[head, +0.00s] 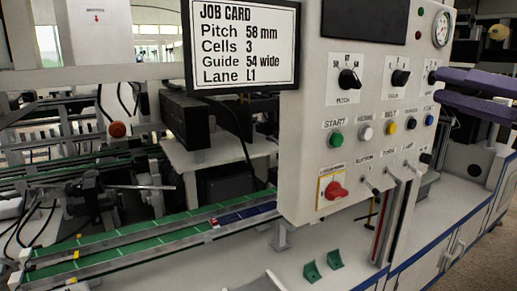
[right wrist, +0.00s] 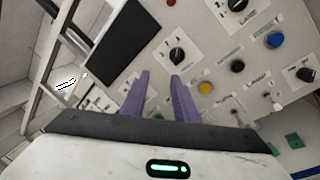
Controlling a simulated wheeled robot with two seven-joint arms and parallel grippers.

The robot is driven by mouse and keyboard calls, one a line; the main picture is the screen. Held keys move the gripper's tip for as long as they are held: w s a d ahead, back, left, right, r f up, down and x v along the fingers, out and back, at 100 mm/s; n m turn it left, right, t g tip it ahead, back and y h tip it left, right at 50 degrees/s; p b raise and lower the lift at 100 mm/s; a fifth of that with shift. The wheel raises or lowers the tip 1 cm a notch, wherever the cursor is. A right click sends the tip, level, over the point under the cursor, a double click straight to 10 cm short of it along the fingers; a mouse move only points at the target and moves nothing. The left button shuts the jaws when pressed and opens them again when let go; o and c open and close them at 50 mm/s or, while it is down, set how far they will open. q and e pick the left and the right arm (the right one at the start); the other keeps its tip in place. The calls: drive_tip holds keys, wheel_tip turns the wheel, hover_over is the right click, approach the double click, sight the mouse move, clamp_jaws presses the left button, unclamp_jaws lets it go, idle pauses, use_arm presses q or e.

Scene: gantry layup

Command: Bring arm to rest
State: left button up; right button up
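My right gripper (head: 440,85) is at the right edge of the head view, beside the right side of the control panel (head: 310,120). Its two purple fingers are apart with nothing between them. In the right wrist view the open fingers (right wrist: 160,76) point toward the panel face, with a black selector knob (right wrist: 176,55) beyond the tips. I cannot tell the exact distance to the panel, but no contact shows. My left gripper is not in view.
The panel carries several knobs, buttons, a red switch (head: 335,190) and a gauge (head: 441,29). A job card (head: 242,45) hangs at its left. Green guide lanes (head: 130,240) run below. Two green brackets (head: 312,271) lie on the white bench. Floor (head: 490,255) shows free at lower right.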

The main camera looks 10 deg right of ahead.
wheel_tip(320, 180, down, 35)
drive_tip(key=s+d+m+g+h, duration=0.1)
drive_tip(key=d+m+h, duration=0.2)
drive_tip(key=m+h, duration=1.95)
drive_tip(key=s+a+f+m+g+y, duration=0.3)
drive_tip(key=s+f+m+y, duration=0.15)
drive_tip(key=f, duration=0.25)
drive_tip(key=s+a+f+m+g+y, duration=0.3)
drive_tip(key=s+f+y, duration=0.15)
drive_tip(key=f, duration=0.25)
drive_tip(key=s+a+f+g+y, duration=0.4)
drive_tip(key=s+a+f+g, duration=0.3)
drive_tip(key=s+a, duration=0.6)
drive_tip(key=w+a+f+t+y+p, duration=0.2)
drive_tip(key=w+a+f+t+p, duration=0.1)
drive_tip(key=f, duration=0.4)
drive_tip(key=shift+w+a+f+n+t+p, duration=0.35)
drive_tip(key=shift+a+t+p, duration=0.45)
drive_tip(key=shift+t, duration=0.6)
drive_tip(key=shift+a+r, duration=0.1)
